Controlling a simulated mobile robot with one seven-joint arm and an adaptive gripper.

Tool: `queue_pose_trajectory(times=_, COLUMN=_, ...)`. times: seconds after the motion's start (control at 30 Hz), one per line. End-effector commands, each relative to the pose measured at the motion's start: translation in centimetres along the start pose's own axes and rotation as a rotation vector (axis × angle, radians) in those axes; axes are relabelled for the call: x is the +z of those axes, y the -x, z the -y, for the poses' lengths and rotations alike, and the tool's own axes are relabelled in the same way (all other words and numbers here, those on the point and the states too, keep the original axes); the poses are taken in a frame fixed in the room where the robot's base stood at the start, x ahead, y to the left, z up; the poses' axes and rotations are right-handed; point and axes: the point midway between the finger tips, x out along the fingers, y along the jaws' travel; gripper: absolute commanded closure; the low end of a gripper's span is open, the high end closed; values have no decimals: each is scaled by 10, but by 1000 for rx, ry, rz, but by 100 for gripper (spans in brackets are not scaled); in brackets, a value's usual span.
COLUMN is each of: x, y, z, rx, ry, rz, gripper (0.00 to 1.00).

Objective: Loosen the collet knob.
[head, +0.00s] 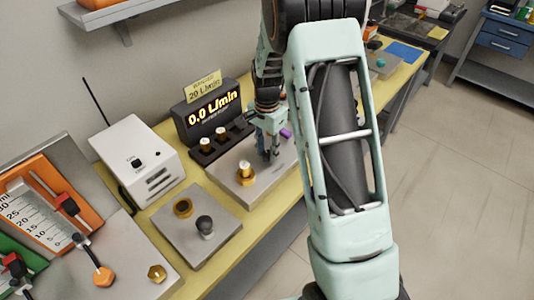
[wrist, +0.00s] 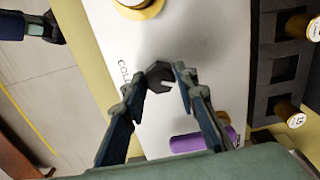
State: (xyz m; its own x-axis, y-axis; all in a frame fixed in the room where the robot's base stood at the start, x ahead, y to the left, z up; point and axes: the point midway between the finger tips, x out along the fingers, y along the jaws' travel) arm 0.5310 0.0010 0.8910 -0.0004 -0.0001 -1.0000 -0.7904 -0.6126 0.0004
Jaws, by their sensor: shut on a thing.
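The collet knob (wrist: 160,74) is a small dark faceted knob on a pale metal plate (wrist: 215,45). A partly covered label starting "COLL" is printed beside it. My gripper (wrist: 159,84) is shut on the knob, with one fingertip on either side. In the head view my gripper (head: 270,152) points down onto the plate (head: 222,178), and its fingers hide the knob there.
A purple cylinder (wrist: 190,142) lies close to my right finger. A brass fitting (head: 245,173) stands on the same plate. A dark rack with brass-bodied, white-topped pieces (head: 205,143) borders it, before a display reading 0.0 L/min (head: 212,107).

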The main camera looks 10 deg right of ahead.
Motion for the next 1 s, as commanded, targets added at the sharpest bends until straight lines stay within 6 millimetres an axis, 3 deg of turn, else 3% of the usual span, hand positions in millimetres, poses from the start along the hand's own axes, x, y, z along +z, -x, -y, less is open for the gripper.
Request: queue_pose_trajectory(times=1.0, x=-1, y=1, z=0, rx=-1, ry=963, rz=-2, gripper=97)
